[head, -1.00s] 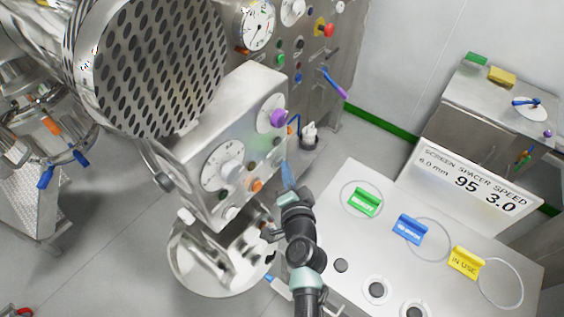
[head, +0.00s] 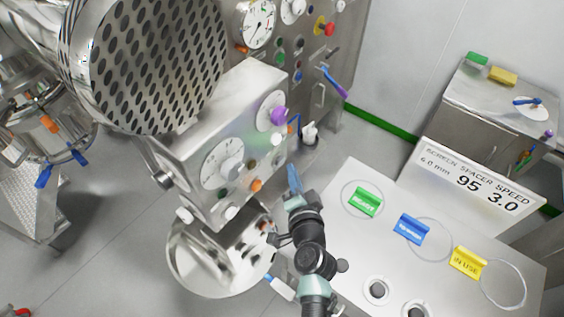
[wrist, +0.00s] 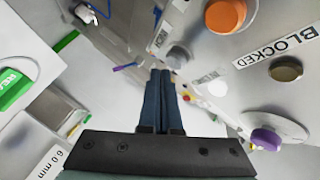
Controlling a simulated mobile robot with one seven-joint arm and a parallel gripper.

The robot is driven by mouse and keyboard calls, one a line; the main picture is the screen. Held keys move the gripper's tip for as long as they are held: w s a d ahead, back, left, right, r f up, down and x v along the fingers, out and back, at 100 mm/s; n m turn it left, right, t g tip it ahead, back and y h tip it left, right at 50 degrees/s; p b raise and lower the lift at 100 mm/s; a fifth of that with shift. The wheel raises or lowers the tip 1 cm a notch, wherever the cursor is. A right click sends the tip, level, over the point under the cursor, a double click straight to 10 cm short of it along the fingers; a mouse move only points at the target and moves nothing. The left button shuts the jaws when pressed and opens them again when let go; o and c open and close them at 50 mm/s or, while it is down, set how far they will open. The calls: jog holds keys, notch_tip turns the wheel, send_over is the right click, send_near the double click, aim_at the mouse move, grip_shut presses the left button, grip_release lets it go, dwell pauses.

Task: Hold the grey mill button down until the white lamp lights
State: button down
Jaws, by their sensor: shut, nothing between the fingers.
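My gripper (head: 292,166) is shut and empty, its blue fingers just right of the mill's control box in the head view. In the wrist view its fingertips (wrist: 161,74) lie together beside the panel face. A grey round button (wrist: 179,57) sits on the panel just right of the fingertips. I see a gap in the picture, but contact is hard to judge. A pale, whitish round part (wrist: 218,88), perhaps the white lamp, sits farther along the panel. I cannot tell whether it is lit.
An orange button (head: 257,185) and a purple knob (head: 278,115) share the panel. A steel bowl (head: 190,270) is below. Green (head: 364,202), blue (head: 410,229) and yellow (head: 468,263) tags stand on the bench to the right. Open floor lies at lower left.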

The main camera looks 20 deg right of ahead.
jog(key=shift+s+d, duration=0.1)
jog(key=shift+s+d+b, duration=0.6)
jog(key=shift+s+d, duration=0.15)
jog(key=shift+s, duration=0.2)
jog(key=shift+s+d+b, duration=0.55)
jog(key=shift+s+d, duration=0.2)
jog(key=shift+s, duration=0.2)
